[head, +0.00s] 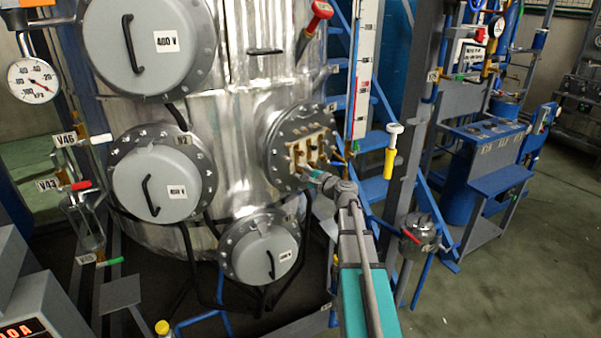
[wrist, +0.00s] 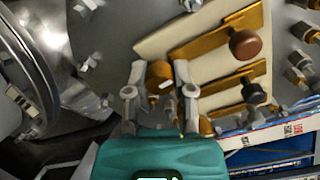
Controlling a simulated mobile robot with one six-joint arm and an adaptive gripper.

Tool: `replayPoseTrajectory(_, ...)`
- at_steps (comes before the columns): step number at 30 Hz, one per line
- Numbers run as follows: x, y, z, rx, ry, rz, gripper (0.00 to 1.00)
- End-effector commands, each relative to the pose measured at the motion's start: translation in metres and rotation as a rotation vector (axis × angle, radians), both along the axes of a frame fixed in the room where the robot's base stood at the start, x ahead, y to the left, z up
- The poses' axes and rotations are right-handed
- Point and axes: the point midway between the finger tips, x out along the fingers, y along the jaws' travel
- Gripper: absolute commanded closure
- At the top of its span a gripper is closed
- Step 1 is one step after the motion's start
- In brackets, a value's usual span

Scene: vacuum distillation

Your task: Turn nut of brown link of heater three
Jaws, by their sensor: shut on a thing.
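The round heater flange (head: 276,160) on the steel tank bears a cream plate (wrist: 213,30) with brass bars. A brown round knob (wrist: 246,43) sits on the upper bar (wrist: 205,44), and a black knob (wrist: 254,92) on the lower bar (wrist: 222,92). My gripper (wrist: 160,72) is shut on a brass-coloured nut (wrist: 159,76) near the left end of the bars. In the head view my gripper (head: 312,174) is at the lower part of the plate; its fingertips are too small to make out there.
Grey round covers (head: 157,184) labelled 400 V stand out from the tank beside the flange. More metal fittings (wrist: 300,60) are right of the plate. A white-and-red scale (head: 362,80) and blue stairs (head: 378,190) are to the right. Open floor (head: 520,270) lies at the lower right.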

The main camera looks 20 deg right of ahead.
Motion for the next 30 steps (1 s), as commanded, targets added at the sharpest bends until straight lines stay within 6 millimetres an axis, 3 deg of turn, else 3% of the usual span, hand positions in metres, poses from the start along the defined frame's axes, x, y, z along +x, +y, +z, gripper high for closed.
replayPoseTrajectory(20, 0.0001, -0.0006, -0.0002, 0.080, 0.028, -0.001, 1.00)
replayPoseTrajectory(21, 0.0001, -0.0006, -0.0002, 0.080, 0.028, -0.001, 0.62)
replayPoseTrajectory(26, 0.0000, -0.0005, -0.0002, 0.080, 0.028, -0.001, 0.33)
replayPoseTrajectory(30, -0.0001, -0.0006, -0.0002, 0.080, 0.028, -0.001, 0.33)
